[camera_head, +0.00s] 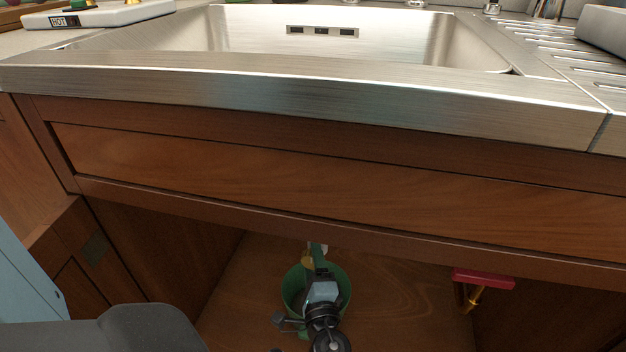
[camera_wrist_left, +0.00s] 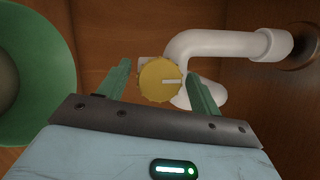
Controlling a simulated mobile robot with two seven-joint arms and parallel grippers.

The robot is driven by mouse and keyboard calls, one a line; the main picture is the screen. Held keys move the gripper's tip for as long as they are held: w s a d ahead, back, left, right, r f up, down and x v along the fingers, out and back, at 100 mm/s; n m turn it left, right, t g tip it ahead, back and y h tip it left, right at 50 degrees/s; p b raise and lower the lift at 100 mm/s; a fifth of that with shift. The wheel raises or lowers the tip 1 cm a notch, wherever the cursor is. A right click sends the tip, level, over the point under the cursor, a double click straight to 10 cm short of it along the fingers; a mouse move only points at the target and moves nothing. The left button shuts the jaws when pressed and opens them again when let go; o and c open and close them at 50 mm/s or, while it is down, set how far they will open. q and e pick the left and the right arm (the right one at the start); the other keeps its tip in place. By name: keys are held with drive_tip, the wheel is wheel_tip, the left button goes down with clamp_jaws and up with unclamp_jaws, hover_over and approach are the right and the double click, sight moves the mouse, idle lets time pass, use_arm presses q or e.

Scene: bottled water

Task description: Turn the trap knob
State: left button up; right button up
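The trap knob is a round yellow knob (camera_wrist_left: 161,80) with a pale bar mark lying nearly level on its face. It is at the white drain pipe (camera_wrist_left: 215,44) in the left wrist view. In the head view a small yellow patch (camera_head: 307,261) shows beside my left gripper (camera_head: 318,249) inside the cabinet. My left gripper's green fingers (camera_wrist_left: 157,70) are open, one on each side of the knob, with a visible gap on both sides. I cannot tell how deep the knob sits between them. My right gripper is not in view.
A green bucket (camera_head: 342,280) stands on the cabinet floor under my gripper; it also shows at left in the wrist view (camera_wrist_left: 52,75). A red-handled brass valve (camera_head: 483,279) is to the right. The cabinet's wooden front (camera_head: 340,175) and steel sink edge (camera_head: 320,100) are above.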

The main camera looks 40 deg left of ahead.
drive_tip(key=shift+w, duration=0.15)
use_arm(q)
drive_tip(key=p+v, duration=0.1)
drive_tip(key=v, duration=0.6)
drive_tip(key=shift+s+d, duration=0.3)
drive_tip(key=shift+d, duration=0.05)
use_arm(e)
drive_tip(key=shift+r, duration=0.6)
